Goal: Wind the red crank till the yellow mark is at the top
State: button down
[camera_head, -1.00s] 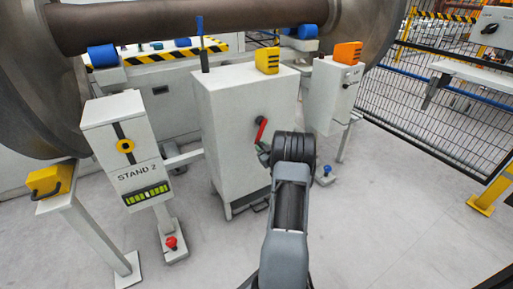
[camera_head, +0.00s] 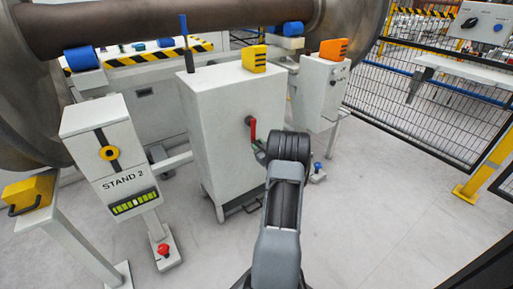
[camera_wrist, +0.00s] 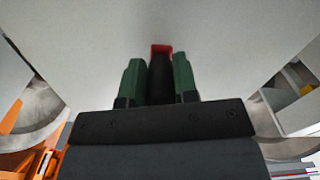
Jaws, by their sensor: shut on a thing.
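The red crank (camera_head: 253,130) is on the side of the white cabinet (camera_head: 232,110), its arm hanging nearly straight down from the hub. My gripper (camera_head: 260,153) is at its lower end, partly hidden by my dark wrist. In the wrist view, the green fingers of my gripper (camera_wrist: 160,82) are shut on the crank's black grip (camera_wrist: 160,80), with a bit of red crank (camera_wrist: 161,49) beyond it. A yellow ring mark (camera_head: 109,153) sits around the middle of a black vertical strip on the STAND 2 post (camera_head: 125,185).
A large wheelset axle (camera_head: 150,25) lies behind the cabinet on blue rollers. A yellow box (camera_head: 28,193) stands at the far left. An orange block (camera_head: 333,49) tops a white post right of the cabinet. A mesh fence (camera_head: 430,120) bounds the right. The floor at right is clear.

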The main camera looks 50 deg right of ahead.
jog(key=shift+w+d+r, duration=0.1)
jog(key=shift+r, duration=0.45)
jog(key=c, duration=1.3)
grip_release()
jog(key=shift+c, duration=0.2)
jog(key=shift+o, duration=0.8)
jog(key=shift+r, duration=0.1)
jog(key=o, duration=0.3)
jog(key=shift+a+f, duration=0.2)
jog(key=shift+f, duration=0.1)
jog(key=p+v, duration=0.4)
jog(key=v, duration=1)
jog(key=shift+d, duration=0.1)
